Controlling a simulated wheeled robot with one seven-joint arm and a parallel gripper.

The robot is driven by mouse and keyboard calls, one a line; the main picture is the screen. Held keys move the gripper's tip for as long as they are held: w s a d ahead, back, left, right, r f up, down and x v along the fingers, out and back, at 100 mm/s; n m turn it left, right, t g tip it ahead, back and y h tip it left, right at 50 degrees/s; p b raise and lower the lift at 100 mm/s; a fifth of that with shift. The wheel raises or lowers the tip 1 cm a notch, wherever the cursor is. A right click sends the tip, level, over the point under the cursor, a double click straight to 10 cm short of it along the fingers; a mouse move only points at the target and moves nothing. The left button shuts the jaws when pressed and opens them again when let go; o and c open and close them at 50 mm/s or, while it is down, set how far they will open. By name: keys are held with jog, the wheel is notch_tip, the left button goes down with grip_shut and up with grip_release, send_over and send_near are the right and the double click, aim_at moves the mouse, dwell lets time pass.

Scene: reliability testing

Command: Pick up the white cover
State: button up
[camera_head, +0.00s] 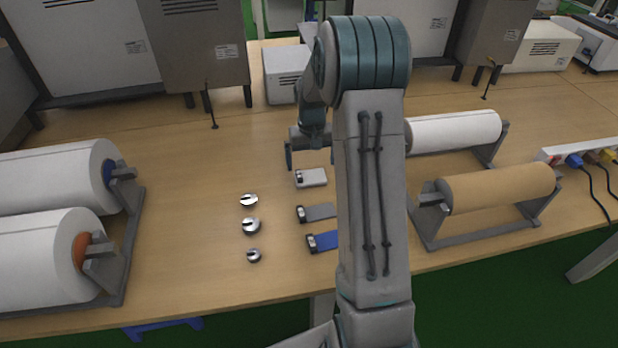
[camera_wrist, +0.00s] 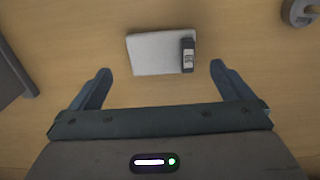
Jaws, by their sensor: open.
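The white cover (camera_head: 312,177) lies flat on the wooden table, at the back of a short column of three covers. In the wrist view the white cover (camera_wrist: 158,54) is a pale rectangle with a black piece at its right end. My gripper (camera_wrist: 160,80) is open, its two blue-grey fingers spread apart. The cover lies just ahead of the fingertips, between their lines and not touched. In the head view my gripper (camera_head: 289,156) is partly hidden by my arm and is close to the white cover.
A grey cover (camera_head: 318,212) and a blue cover (camera_head: 324,241) lie in front, partly hidden by my arm. Three metal pieces (camera_head: 251,226) stand to the left. Paper rolls (camera_head: 50,178) are at far left, with white (camera_head: 455,131) and brown (camera_head: 500,187) rolls at right.

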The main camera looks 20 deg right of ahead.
aim_at(310, 176)
notch_tip(310, 176, down, 5)
jog(key=shift+a+r, duration=0.15)
jog(key=c, duration=0.9)
jog(key=shift+r, duration=0.1)
